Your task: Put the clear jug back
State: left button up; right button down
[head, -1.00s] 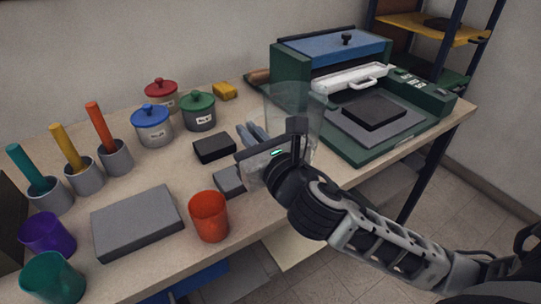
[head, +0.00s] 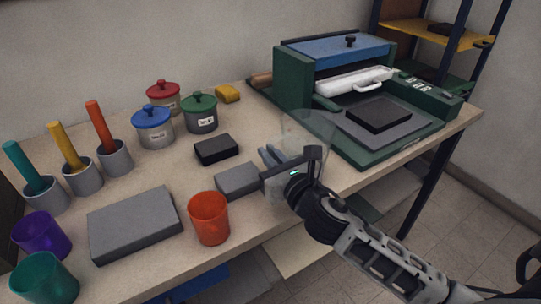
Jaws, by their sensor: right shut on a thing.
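The clear jug (head: 309,128) is see-through and shows only faintly, to the right of the table's middle, in front of the green press. My right gripper (head: 271,155) is shut on it, with its palm and wrist in front of the jug's lower part. The jug looks about upright. Its base is hidden, so I cannot tell whether it touches the table. My left gripper is not in view.
A grey block (head: 238,181) and a black block (head: 216,149) lie left of my gripper. An orange cup (head: 209,219) stands near the front edge. The green press (head: 292,80) fills the right end. Lidded pots, including a green-lidded one (head: 200,119), stand behind.

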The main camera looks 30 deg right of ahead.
jog(key=shift+f, duration=0.1)
jog(key=c, duration=1.5)
grip_release()
jog(key=shift+c, duration=0.2)
